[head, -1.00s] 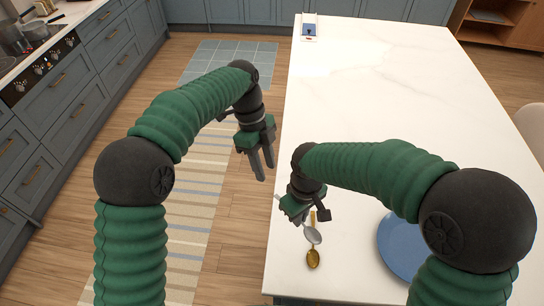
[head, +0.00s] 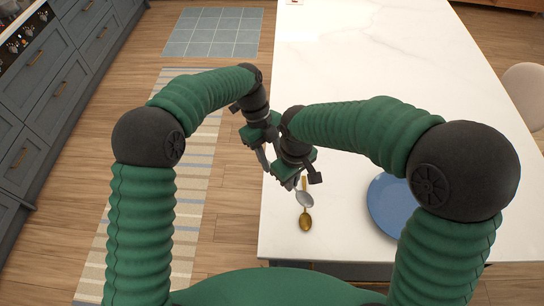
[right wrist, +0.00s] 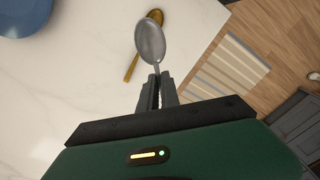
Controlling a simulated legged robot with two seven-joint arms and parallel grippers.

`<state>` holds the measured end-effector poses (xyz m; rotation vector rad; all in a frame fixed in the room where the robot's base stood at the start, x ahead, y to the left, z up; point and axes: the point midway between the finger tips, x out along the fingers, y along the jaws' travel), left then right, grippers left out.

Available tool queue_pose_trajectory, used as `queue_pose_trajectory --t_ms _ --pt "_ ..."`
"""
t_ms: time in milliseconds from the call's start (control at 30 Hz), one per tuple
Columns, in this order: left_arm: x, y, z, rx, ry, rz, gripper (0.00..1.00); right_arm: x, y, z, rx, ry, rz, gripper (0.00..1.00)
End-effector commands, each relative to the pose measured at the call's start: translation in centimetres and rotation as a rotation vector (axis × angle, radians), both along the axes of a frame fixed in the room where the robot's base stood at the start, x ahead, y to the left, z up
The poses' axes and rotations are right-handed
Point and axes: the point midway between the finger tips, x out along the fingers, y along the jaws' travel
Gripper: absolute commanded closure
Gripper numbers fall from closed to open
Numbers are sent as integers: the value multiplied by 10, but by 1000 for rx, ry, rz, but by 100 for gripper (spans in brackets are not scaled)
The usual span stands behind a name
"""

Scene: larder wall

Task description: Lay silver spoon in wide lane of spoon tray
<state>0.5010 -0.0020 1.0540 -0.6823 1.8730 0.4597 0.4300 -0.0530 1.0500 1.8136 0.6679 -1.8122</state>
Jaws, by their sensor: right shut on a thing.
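The silver spoon (head: 304,199) is in my right gripper (head: 293,184). In the right wrist view, that gripper (right wrist: 157,92) is shut on its handle, and the silver bowl (right wrist: 150,41) points away from the fingers. My left gripper (head: 264,158) is close to the left of the right one, near the counter's left edge. Its fingers are partly hidden, so I cannot tell whether they are open or touch the spoon's handle. No spoon tray lane can be made out.
A gold spoon (head: 305,222) lies on the white counter (head: 372,75), partly behind the silver one. A blue plate (head: 385,205) sits to the right, partly behind my right arm. A small object (head: 294,2) at the far edge is cut off. The counter's middle is clear.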

Motion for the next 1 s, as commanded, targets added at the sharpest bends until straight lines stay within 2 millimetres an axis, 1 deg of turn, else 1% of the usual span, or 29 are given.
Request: queue_pose_trajectory --t_ms 233,267,533,733,767,900,933,1000 --pt "-1 0 -2 0 0 0 62 0 0 0 0 0 0 100" --pt "-1 0 -2 0 0 0 65 0 0 0 0 0 0 100" --pt "0 0 -1 -1 -1 0 100 0 0 0 1 1 1 100" --pt "0 -1 -1 -1 -3 1 100 -1 1 0 2 1 3 100" --pt "0 -1 -1 -2 -3 2 100 -1 1 0 2 1 3 92" --pt "0 -1 -1 -1 -3 1 100 -1 1 0 2 1 3 73" --pt "0 -1 -1 -1 -3 1 100 -1 1 0 1 1 3 70" --pt "0 -1 -1 -1 -1 1 100 -1 1 0 1 1 2 68"
